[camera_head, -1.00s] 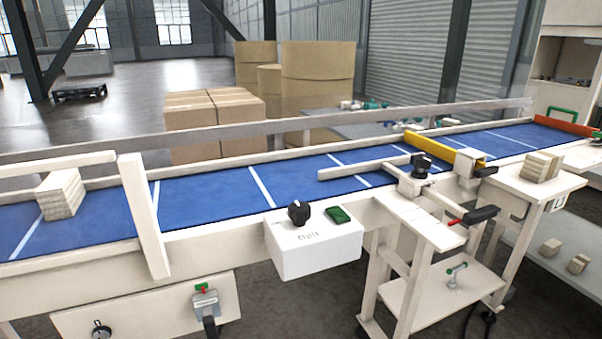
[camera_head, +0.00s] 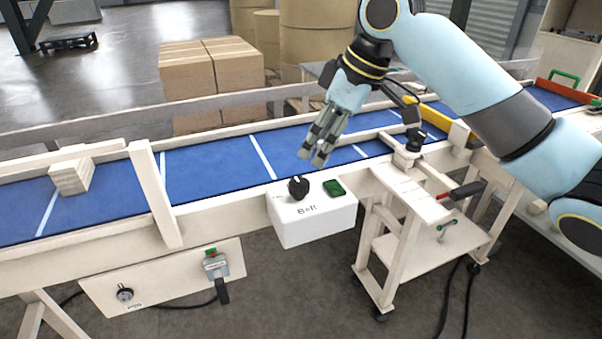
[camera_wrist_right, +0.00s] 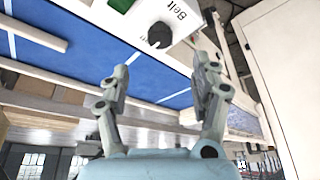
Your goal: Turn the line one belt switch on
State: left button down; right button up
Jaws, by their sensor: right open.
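The belt switch is a black rotary knob (camera_head: 298,188) on top of a white box labelled "Belt" (camera_head: 313,222). A green button (camera_head: 334,188) sits to its right on the same box. My right gripper (camera_head: 312,160) is in the head view, a little above and behind the knob, apart from it. In the right wrist view the gripper (camera_wrist_right: 162,84) is open and empty. The knob (camera_wrist_right: 160,35) shows there beyond the fingertips, near the top. I cannot read the knob's on and off marks. My left gripper is in neither view.
The blue belt (camera_head: 215,172) runs behind the box, with a wooden block stack (camera_head: 70,175) at left. A white post (camera_head: 155,195) stands left of the box. A lower panel (camera_head: 165,282) holds a dial and a red-and-green switch. A white stand (camera_head: 410,195) is at right.

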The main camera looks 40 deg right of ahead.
aim_at(300, 182)
jog(key=p+x, duration=0.1)
jog(key=x, duration=0.9)
jog(key=shift+w+a+f, duration=0.1)
jog(key=shift+w+a, duration=0.05)
jog(key=shift+w, duration=0.05)
jog(key=c, duration=1.2)
